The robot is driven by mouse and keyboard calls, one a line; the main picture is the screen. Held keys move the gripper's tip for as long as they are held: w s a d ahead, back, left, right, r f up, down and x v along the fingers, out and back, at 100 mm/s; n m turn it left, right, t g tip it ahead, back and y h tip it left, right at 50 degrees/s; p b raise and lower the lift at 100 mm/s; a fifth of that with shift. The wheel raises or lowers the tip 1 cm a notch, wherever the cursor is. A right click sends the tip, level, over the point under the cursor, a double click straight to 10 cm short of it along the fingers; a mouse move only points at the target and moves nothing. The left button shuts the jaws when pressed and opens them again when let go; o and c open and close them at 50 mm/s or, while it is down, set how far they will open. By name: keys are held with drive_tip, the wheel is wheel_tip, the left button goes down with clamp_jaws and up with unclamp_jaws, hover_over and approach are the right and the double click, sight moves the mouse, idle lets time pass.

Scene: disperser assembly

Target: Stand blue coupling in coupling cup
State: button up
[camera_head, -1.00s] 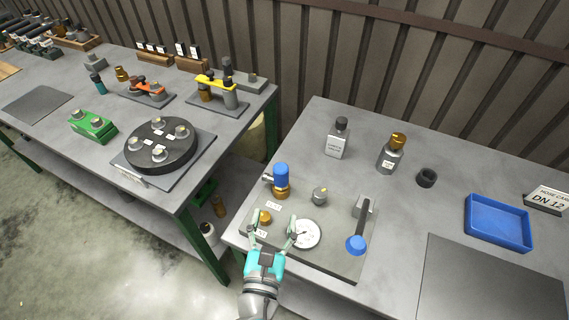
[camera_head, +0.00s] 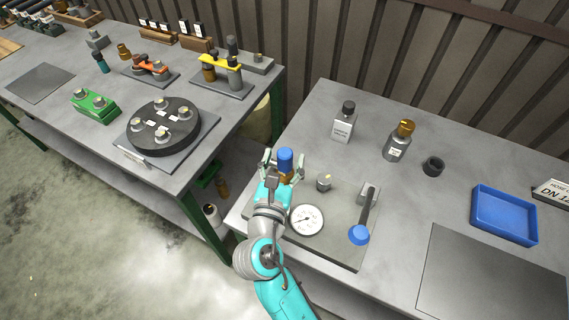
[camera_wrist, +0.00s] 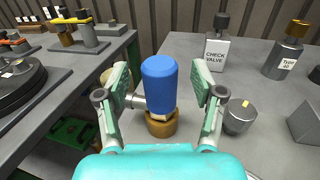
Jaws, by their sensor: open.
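The blue coupling (camera_head: 285,161) is a blue cylinder with a rounded top, standing upright at the far left of the grey plate. In the wrist view, the blue coupling (camera_wrist: 160,85) stands on a round brass piece (camera_wrist: 162,125), which looks like a cup or fitting. I cannot tell whether it is seated inside or on top. A grey stub shows at its left side. My gripper (camera_head: 284,166) is open, with one finger on each side of the coupling. In the wrist view, my gripper (camera_wrist: 161,88) shows gaps between both fingers and the coupling.
The grey plate (camera_head: 330,245) also carries a round gauge (camera_head: 307,220), a grey knob (camera_head: 324,183) and a blue-ended lever (camera_head: 359,235). A check valve bottle (camera_head: 344,122) and a brass-topped bottle (camera_head: 398,141) stand behind. A blue tray (camera_head: 504,214) lies right.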

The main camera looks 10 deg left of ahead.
drive_tip(key=shift+w, duration=0.85)
clamp_jaws()
drive_tip(key=shift+r, duration=0.1)
